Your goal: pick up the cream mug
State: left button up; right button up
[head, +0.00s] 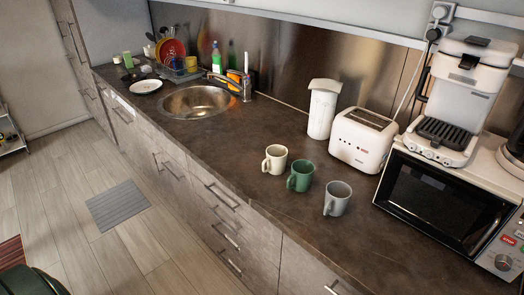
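The cream mug (275,159) stands upright on the dark countertop (225,148), at the left end of a row of three mugs. Its handle points to the left and toward the counter's front edge. The green mug (301,175) stands close to its right, and the grey mug (338,198) stands farther right. Neither of my grippers shows in the head view.
Behind the mugs stand a white canister (322,108) and a white toaster (363,139). A microwave (446,200) with a coffee machine (459,100) on it fills the right. The sink (200,101) lies left. Counter between sink and mugs is clear.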

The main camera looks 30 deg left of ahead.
aim_at(276, 155)
jog(key=i+j, duration=0.1)
jog(key=j, duration=1.35)
jog(key=i+j, duration=0.15)
jog(key=j, duration=0.55)
jog(key=i+j, duration=0.1)
jog(key=j, duration=0.65)
jog(key=z, duration=0.05)
